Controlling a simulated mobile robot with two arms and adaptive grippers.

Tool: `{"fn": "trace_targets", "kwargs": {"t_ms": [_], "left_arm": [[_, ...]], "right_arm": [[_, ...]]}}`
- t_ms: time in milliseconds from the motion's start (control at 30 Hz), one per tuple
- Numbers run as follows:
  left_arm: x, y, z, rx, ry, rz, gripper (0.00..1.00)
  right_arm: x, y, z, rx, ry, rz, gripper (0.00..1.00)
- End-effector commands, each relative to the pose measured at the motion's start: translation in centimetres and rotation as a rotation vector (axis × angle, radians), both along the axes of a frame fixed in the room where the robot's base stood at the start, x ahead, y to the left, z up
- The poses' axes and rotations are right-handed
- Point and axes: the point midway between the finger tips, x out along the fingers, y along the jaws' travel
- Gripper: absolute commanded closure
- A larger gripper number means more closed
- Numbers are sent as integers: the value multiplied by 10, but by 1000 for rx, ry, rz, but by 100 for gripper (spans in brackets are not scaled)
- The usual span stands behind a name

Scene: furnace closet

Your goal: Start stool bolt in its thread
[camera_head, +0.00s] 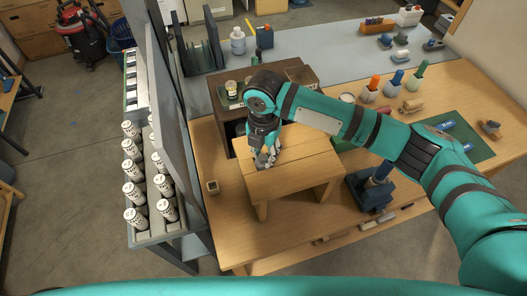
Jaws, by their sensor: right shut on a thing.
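The small wooden stool (308,172) stands upright on the workbench, with its plank seat up and front legs showing. My right gripper (264,160) points down at the left part of the seat, its arm reaching in from the right. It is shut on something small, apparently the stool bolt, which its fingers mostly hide. I cannot tell whether the bolt touches the seat or sits in a hole, and no thread shows. My left gripper is not in view.
The wooden workbench (232,228) has free room left of and in front of the stool. A small wooden block (212,187) lies there. A blue vise-like device (369,191) stands right of the stool. A rack with several white canisters (136,195) is at left.

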Motion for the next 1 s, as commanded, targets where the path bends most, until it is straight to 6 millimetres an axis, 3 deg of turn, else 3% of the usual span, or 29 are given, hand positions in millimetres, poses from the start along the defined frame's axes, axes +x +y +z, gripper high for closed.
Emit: {"fn": "trace_targets", "kwargs": {"t_ms": [700,733,900,1000], "left_arm": [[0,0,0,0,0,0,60],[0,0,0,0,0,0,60],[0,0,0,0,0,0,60],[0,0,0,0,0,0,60]], "right_arm": [[0,-1,0,1,-1,-120,100],[0,-1,0,1,-1,-120,73],[0,-1,0,0,0,-119,51],[0,-1,0,0,0,-119,50]]}}
